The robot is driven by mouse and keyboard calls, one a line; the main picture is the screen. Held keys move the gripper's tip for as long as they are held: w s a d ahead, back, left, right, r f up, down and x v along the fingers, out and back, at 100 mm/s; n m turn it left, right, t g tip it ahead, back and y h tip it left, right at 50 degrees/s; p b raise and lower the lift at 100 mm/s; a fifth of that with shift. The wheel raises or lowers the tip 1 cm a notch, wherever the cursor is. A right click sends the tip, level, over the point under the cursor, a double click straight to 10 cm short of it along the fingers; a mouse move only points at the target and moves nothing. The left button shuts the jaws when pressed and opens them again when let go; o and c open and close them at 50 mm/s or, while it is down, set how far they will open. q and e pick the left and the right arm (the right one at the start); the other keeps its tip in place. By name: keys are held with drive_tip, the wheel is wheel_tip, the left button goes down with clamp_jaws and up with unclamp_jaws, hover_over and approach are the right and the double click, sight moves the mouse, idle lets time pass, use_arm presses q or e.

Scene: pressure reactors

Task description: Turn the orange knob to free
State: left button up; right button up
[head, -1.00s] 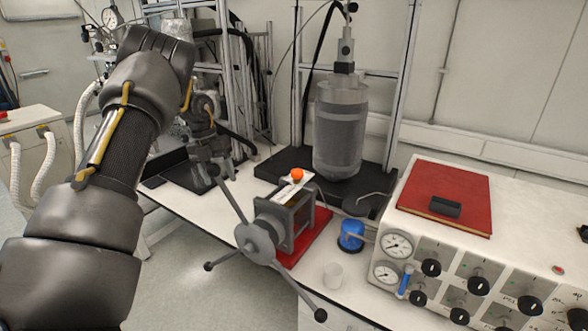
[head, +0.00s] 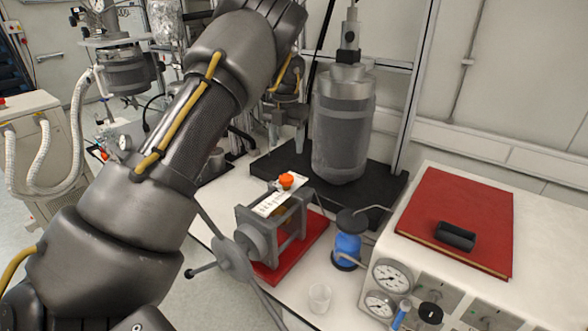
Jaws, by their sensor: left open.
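The orange knob (head: 287,181) sits on top of a grey metal clamp device (head: 262,232) with a spoked hand wheel, beside a white label strip (head: 275,200). The device stands on a red base (head: 268,272) on the white bench. My left arm reaches in from the left, and my left gripper (head: 287,118) points down, open, behind and above the knob. It is apart from the knob, and the wrist partly hides it. My right gripper is not in view.
A blue burner-like item (head: 347,248) and a small clear beaker (head: 319,297) stand right of the device. A large grey reactor vessel (head: 343,125) stands behind on a black base. A white control box (head: 480,290) with gauges carries a red book (head: 458,220).

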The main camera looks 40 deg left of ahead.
sight(286, 177)
use_arm(q)
drive_tip(key=f+p, duration=0.1)
drive_tip(key=f, duration=0.2)
drive_tip(key=f+p, duration=0.1)
drive_tip(key=f, duration=0.2)
drive_tip(key=f+p, duration=0.1)
drive_tip(key=f, duration=0.2)
drive_tip(key=shift+s+f, duration=0.25)
drive_tip(key=shift+f, duration=0.55)
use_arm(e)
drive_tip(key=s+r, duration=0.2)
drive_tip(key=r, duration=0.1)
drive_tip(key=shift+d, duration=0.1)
use_arm(q)
drive_tip(key=c, duration=1)
